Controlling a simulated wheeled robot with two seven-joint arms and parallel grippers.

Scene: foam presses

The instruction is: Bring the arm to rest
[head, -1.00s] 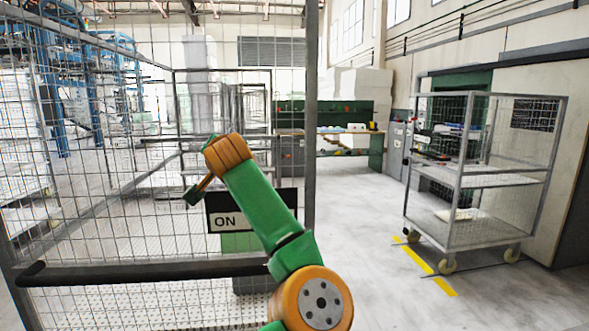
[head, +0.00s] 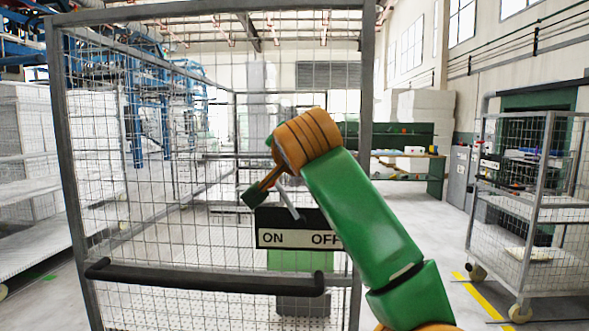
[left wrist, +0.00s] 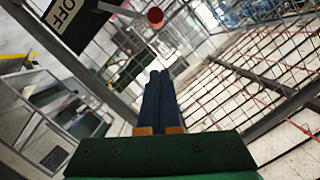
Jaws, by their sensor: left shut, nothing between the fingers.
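My left arm reaches up from the lower right in the head view, green with orange joints, in front of a wire mesh panel. Its far end is by a black-and-white ON/OFF sign (head: 299,238), partly covered by the arm. My right gripper is not in view.
The framed mesh panel (head: 160,215) has a black bar handle (head: 200,280) low across it. A wheeled mesh trolley (head: 530,215) stands at the right, by a yellow floor line (head: 478,296). A workbench (head: 405,160) is farther back, with open floor before it.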

